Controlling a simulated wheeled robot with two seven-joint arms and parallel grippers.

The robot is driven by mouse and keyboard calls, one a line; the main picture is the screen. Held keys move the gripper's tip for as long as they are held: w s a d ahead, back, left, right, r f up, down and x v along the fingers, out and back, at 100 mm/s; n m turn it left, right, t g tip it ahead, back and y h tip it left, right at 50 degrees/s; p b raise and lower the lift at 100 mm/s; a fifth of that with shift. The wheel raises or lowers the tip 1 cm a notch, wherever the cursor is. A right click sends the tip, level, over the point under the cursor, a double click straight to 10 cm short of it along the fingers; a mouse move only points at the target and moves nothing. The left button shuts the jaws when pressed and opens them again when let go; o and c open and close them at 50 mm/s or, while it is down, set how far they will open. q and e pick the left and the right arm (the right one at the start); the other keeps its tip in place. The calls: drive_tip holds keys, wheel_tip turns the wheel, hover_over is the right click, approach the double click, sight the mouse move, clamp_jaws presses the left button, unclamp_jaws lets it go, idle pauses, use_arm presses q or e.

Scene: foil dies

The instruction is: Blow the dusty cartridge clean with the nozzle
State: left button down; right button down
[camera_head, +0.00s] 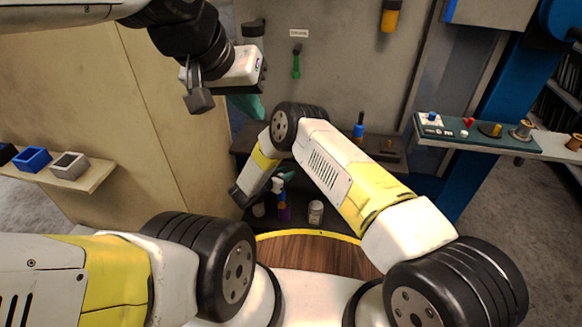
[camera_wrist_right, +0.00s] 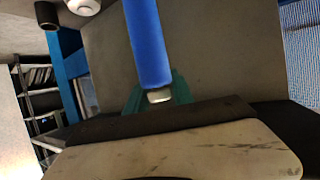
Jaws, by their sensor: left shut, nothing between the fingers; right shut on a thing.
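My left gripper (camera_head: 263,74) is high at the upper left of the head view, shut and empty, clear of the back wall. My right gripper (camera_head: 241,195) points down left of the middle, mostly hidden behind my right arm. In the right wrist view, a blue cylinder (camera_wrist_right: 149,45) with a pale tip stands in front of a teal green piece (camera_wrist_right: 182,90), just beyond the gripper's dark edge. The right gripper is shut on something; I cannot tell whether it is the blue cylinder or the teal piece. I cannot single out the nozzle or the dusty cartridge.
A left shelf (camera_head: 99,178) bears a blue box (camera_head: 33,159) and a grey box (camera_head: 70,166). A green board (camera_head: 455,142) at right carries small coloured parts. A blue-and-black tool (camera_head: 359,130), a purple bottle (camera_head: 283,212) and a white jar (camera_head: 316,212) stand near the back. A green-handled tool (camera_head: 296,66) hangs on the wall.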

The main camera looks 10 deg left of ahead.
drive_tip(key=s, duration=1.2)
drive_tip(key=shift+a, duration=0.25)
